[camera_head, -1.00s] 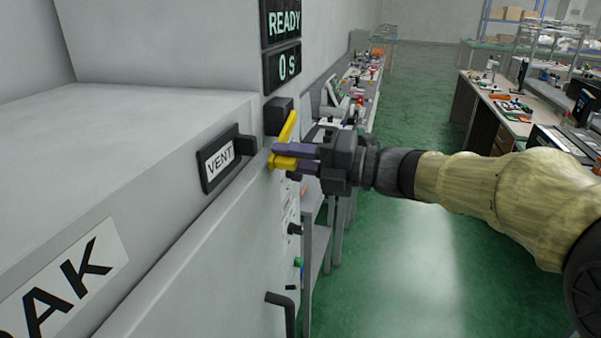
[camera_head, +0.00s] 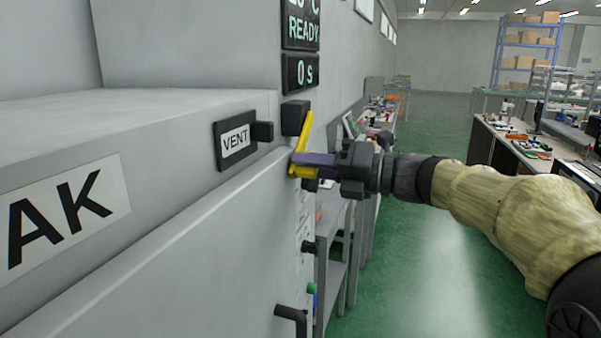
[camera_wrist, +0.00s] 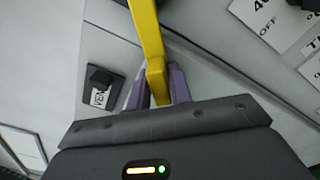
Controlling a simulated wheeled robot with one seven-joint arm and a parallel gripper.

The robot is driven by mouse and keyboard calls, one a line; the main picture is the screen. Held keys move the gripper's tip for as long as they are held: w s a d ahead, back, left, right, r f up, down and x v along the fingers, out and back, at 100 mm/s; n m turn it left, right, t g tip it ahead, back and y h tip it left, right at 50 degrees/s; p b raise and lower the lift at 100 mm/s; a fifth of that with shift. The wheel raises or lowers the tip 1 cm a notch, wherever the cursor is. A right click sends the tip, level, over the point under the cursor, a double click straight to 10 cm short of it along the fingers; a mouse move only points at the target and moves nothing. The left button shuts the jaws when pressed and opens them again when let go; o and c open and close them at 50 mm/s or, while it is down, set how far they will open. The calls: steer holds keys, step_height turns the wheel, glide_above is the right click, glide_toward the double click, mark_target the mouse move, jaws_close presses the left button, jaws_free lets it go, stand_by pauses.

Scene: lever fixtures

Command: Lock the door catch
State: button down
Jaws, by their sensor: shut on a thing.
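The door catch is a yellow lever (camera_head: 304,135) on the grey machine's corner edge, beside a dark block (camera_head: 294,117). In the head view it stands tilted, its upper end leaning a little right. My gripper (camera_head: 305,164) comes from the right, and its purple fingers are shut on the lever's lower end. In the wrist view the yellow lever (camera_wrist: 148,40) runs down from the top edge to between the two purple fingers (camera_wrist: 157,88). The fingers hide part of the lever's lower end in the head view.
A VENT plate (camera_head: 236,141) with a dark knob sits left of the lever; it also shows in the wrist view (camera_wrist: 101,90). READY and 0 S displays (camera_head: 300,73) are above. A dark handle (camera_head: 291,314) juts out below. Benches (camera_head: 515,140) stand right, beyond open green floor (camera_head: 430,240).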

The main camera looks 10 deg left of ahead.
steer(key=shift+f, duration=0.1)
steer(key=c, duration=1.4)
jaws_free()
steer(key=shift+o, duration=0.2)
steer(key=shift+d, duration=0.15)
steer(key=s+d, duration=0.1)
steer(key=d, duration=1.6)
steer(key=shift+s+b, duration=0.35)
steer(key=shift+b, duration=0.05)
